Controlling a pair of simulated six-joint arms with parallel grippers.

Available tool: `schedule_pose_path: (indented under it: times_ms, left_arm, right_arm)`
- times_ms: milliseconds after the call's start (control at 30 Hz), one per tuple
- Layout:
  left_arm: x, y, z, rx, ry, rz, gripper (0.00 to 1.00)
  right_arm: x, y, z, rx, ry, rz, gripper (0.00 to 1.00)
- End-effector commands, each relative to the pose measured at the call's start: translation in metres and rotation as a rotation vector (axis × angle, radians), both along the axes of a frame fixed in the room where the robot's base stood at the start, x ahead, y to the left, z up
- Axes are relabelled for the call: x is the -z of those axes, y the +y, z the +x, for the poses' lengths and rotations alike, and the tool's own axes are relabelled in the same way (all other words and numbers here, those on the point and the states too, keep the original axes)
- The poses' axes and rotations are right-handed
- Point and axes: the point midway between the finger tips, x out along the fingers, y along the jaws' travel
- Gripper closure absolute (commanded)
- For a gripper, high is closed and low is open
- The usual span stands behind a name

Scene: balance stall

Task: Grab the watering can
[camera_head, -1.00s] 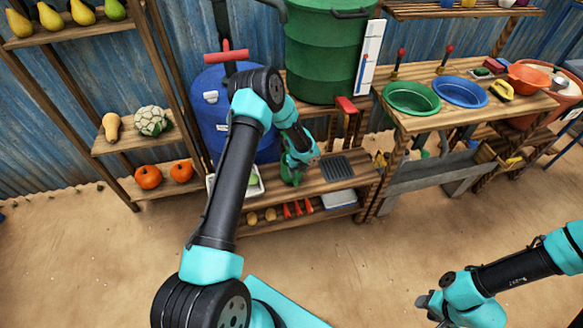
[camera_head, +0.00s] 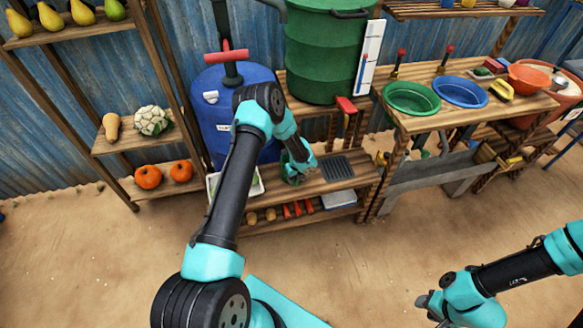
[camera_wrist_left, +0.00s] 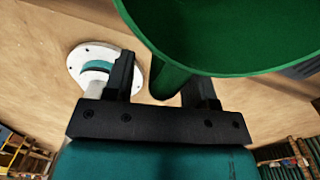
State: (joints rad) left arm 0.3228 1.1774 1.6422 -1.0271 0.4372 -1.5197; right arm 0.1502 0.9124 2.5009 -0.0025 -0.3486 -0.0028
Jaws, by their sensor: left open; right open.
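The green watering can (camera_head: 288,174) stands on the wooden bench, partly hidden behind my left gripper (camera_head: 303,168). In the left wrist view the green can (camera_wrist_left: 225,35) fills the upper right, its open rim large. A green tube-like part of it runs down between the two black fingers of my left gripper (camera_wrist_left: 163,78). The fingers are apart, with a gap visible beside the tube. I cannot tell whether a finger touches it. My right gripper (camera_head: 430,304) is at the lower right, open and empty, far from the can.
A dark slotted grate (camera_head: 337,168) lies just right of the can. A blue barrel (camera_head: 212,140) stands behind on the left, a green barrel (camera_head: 325,55) above. A white tray (camera_head: 257,186) is to the left. The sandy ground in front is clear.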

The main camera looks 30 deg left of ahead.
Motion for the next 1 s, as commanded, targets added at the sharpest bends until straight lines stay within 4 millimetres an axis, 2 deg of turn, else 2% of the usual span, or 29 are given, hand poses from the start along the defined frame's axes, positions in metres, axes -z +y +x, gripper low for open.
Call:
schedule_pose_path:
  times_ms: [367, 867, 1000]
  left_arm:
    - [-0.0003, -0.0003, -0.0002, 0.000, 0.000, 0.000, 0.50]
    - [-0.0004, -0.0002, -0.0002, 0.000, 0.001, 0.001, 0.97]
    - [-0.0005, -0.0002, -0.0001, 0.000, 0.001, 0.001, 1.00]
  right_arm:
    - [0.0000, 0.0000, 0.0000, 0.000, 0.000, 0.000, 0.57]
    - [0.0000, 0.0000, 0.0000, 0.000, 0.000, 0.000, 0.57]
    - [0.0000, 0.0000, 0.0000, 0.000, 0.000, 0.000, 0.57]
